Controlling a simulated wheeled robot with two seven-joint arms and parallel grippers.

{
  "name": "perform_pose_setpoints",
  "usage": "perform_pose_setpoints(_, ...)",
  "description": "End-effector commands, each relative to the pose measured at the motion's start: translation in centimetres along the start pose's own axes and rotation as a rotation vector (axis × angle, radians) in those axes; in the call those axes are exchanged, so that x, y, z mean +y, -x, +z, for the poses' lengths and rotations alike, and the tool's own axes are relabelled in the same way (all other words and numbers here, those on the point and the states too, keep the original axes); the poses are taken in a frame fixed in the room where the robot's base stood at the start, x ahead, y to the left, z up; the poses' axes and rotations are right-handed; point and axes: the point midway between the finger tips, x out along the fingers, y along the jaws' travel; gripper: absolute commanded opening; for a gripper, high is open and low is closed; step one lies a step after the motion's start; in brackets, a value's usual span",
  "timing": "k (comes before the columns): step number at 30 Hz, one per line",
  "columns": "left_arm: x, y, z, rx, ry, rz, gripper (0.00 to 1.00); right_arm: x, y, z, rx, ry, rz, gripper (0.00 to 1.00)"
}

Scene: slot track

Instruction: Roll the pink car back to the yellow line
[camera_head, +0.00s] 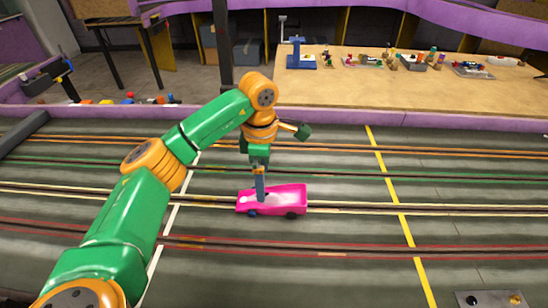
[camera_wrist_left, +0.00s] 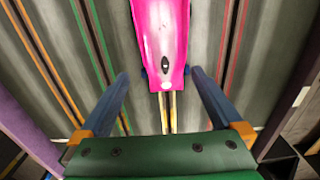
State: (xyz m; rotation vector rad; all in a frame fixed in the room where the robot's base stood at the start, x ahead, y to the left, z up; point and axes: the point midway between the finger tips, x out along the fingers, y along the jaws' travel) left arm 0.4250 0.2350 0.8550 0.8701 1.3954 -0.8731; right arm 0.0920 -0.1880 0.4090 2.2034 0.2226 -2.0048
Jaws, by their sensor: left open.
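The pink car (camera_head: 290,200) sits on the pale-railed lane of the track, between the white line (camera_head: 178,205) and the yellow line (camera_head: 397,205). The yellow line is to its right, apart from it. My left gripper (camera_head: 260,192) points down at the car's left, narrow end. In the left wrist view, the car (camera_wrist_left: 163,30) shows with its narrow end between the two blue fingertips of the open gripper (camera_wrist_left: 160,76). A gap shows on both sides; I cannot tell the fingertips' height against the car. My right gripper is not in view.
The red lane (camera_head: 350,254) runs nearer and the green lane (camera_head: 330,174) farther than the car's lane. A wooden table (camera_head: 330,90) with small models stands behind the purple barrier (camera_head: 450,120). The lane right of the car is clear up to the yellow line.

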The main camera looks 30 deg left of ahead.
Motion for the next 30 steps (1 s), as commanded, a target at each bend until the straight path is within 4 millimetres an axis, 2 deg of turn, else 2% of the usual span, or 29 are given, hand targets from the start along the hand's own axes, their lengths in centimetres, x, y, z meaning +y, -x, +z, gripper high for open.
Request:
perform_pose_setpoints(3, -0.1, -2.4, -0.1, 0.002, -0.001, -0.004, 1.00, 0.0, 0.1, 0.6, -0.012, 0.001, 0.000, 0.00)
perform_pose_setpoints(9, -0.1, -5.4, 0.0, 0.001, -0.001, -0.002, 1.00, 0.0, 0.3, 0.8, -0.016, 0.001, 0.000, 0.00)
perform_pose_setpoints(18, 0.0, -6.0, 0.0, 0.000, -0.001, 0.000, 1.00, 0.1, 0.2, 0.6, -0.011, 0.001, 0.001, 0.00)
perform_pose_setpoints(20, 0.0, -6.0, 0.0, 0.000, -0.001, 0.000, 0.86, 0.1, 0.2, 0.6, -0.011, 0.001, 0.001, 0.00)
perform_pose_setpoints(27, 0.0, -6.0, 0.0, 0.000, -0.001, 0.000, 0.22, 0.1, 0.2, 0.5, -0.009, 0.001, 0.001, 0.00)
perform_pose_setpoints(28, 0.0, -6.0, 0.0, 0.000, -0.001, 0.000, 0.18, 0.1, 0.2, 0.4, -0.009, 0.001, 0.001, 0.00)
perform_pose_setpoints(30, 0.0, -6.0, 0.1, 0.000, -0.001, 0.000, 0.18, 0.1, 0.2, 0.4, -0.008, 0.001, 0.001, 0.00)
